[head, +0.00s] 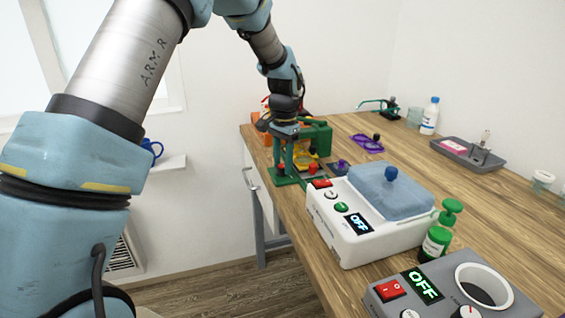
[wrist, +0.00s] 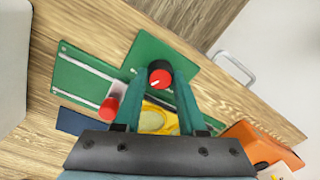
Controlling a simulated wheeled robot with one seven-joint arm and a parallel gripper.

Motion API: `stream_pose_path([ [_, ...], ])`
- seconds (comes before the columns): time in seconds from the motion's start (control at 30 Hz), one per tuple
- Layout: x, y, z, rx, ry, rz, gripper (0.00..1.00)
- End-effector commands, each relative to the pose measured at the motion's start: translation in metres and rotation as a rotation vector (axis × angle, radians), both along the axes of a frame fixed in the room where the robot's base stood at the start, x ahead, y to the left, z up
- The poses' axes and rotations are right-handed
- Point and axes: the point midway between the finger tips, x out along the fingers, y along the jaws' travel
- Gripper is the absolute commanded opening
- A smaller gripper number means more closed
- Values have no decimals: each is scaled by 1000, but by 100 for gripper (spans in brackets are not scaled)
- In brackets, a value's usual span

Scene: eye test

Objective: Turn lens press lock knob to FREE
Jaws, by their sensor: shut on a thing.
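The green lens press (head: 287,180) stands at the table's far left end, and its green base also shows in the wrist view (wrist: 160,55). A round knob (wrist: 160,76) with a red and black top and a short white mark sits on the base. My gripper (wrist: 160,80) is shut on this knob, one teal finger on each side. The mark points to the lower left in the wrist view. In the head view my gripper (head: 283,166) reaches down at the press. A second red knob (wrist: 109,106) stands to the left, apart from my fingers. No LOCK or FREE lettering is legible.
A white cleaner (head: 370,225) with a blue lid and a grey heater (head: 440,295) both read OFF. A green pump bottle (head: 440,235) stands between them. Purple glasses (head: 367,143) and a grey tray (head: 468,153) lie farther back. An orange object (wrist: 262,145) is near the press.

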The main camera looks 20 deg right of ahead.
Motion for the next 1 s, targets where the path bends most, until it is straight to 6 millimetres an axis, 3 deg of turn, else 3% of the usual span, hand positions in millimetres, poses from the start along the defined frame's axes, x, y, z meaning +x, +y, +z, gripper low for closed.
stream_pose_path([
  [1.0,1,-2,2,-3,-3,953,0],
])
